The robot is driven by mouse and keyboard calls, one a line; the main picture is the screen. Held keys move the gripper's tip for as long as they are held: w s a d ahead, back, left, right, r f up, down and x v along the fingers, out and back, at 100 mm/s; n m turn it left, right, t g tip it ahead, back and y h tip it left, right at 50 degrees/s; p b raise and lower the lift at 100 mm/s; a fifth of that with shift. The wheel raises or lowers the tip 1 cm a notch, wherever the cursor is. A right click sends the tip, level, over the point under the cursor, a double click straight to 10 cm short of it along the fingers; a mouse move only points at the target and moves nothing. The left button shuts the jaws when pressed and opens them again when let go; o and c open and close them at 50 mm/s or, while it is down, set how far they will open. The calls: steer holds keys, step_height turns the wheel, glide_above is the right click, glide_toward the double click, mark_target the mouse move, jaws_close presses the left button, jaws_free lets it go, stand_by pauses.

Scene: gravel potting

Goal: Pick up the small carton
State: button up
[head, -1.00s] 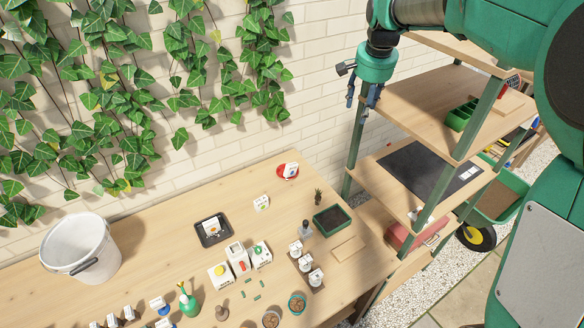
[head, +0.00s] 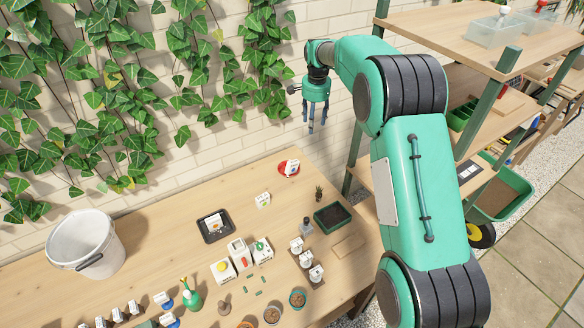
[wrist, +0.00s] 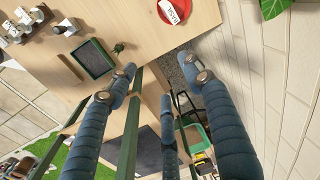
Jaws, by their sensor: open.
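Small white cartons show in the head view: one (head: 263,200) stands bare on the table near the back, one (head: 292,165) is on a red saucer (head: 282,174), and one (head: 213,221) is in a black tray (head: 205,237). I cannot tell which is the task's small carton. The carton on the red saucer also shows in the wrist view (wrist: 171,11), with print on it. My gripper (head: 315,130) is open and empty, high above the table's back right end, fingers pointing down. In the wrist view its blue fingers (wrist: 160,80) are spread with nothing between them.
Larger white cartons (head: 240,252) stand mid-table. Close by are a green planter tray (head: 332,217), a small plant (head: 319,193), white-topped jars and a green spray bottle (head: 191,298). A white bucket (head: 84,245) stands left. Wooden shelves (head: 450,25) rise at right; an ivy wall is behind.

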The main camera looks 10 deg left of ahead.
steer(key=m+p, duration=0.1)
glide_above(293, 163)
step_height(293, 163, down, 14)
steer(key=f, duration=0.1)
steer(key=shift+a+r+g, duration=0.1)
steer(key=shift+r+g, duration=0.1)
steer(key=shift+g, duration=0.2)
steer(key=shift+f, duration=0.1)
steer(key=shift+f, duration=4.2)
steer(key=shift+f, duration=0.1)
steer(key=shift+f, duration=2.5)
jaws_close()
